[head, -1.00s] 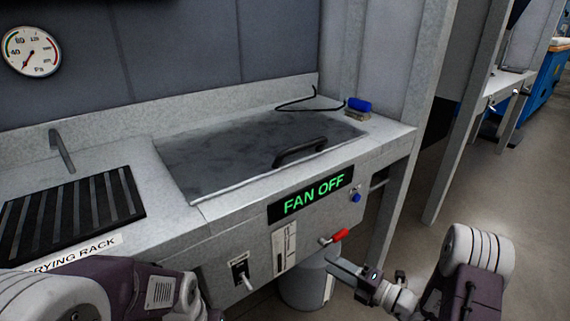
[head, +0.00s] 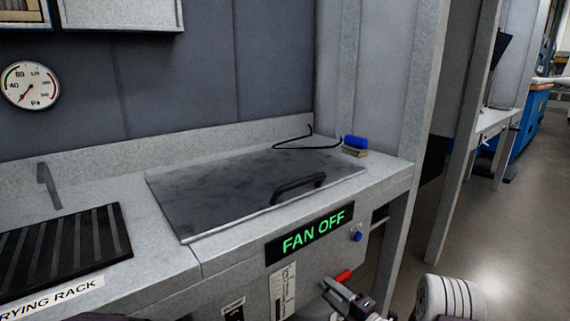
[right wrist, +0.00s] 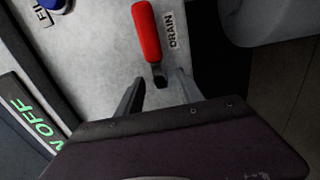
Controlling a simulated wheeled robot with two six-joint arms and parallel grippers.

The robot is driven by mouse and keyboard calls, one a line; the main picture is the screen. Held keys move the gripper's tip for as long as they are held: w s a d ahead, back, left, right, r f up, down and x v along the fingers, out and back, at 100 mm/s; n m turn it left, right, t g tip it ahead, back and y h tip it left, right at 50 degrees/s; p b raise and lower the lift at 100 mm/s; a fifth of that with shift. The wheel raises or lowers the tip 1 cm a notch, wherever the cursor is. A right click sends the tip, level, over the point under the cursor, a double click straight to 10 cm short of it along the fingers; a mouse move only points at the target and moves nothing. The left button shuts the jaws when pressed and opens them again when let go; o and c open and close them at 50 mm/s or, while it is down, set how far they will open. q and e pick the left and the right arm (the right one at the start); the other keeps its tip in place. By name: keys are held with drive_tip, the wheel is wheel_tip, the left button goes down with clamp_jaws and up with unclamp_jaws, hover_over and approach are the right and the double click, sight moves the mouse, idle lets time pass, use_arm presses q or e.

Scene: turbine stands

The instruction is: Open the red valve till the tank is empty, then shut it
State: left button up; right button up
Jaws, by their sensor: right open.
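The red valve (head: 343,276) is a red lever on the front panel, below the FAN OFF sign. In the right wrist view the red lever (right wrist: 147,30) points up the picture from a dark pivot, beside a DRAIN label (right wrist: 171,30). My right gripper (head: 335,290) is close to it; in the right wrist view its open fingers (right wrist: 157,84) are spread on either side of the pivot's lower end, with nothing between them held. Which part is the tank I cannot tell; a lidded basin (head: 250,180) is above, its inside hidden. My left gripper is out of view.
A white scale plate (head: 283,288) and a blue button (head: 358,236) are on the front panel. A grey cylinder (right wrist: 270,18) stands near the valve. A drying rack (head: 65,245) is at left. A metal post (head: 400,220) stands right of the panel.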

drive_tip(key=shift+w+a, duration=0.15)
drive_tip(key=shift+w, duration=0.1)
drive_tip(key=shift+p, duration=0.3)
clamp_jaws()
idle(1.3)
unclamp_jaws()
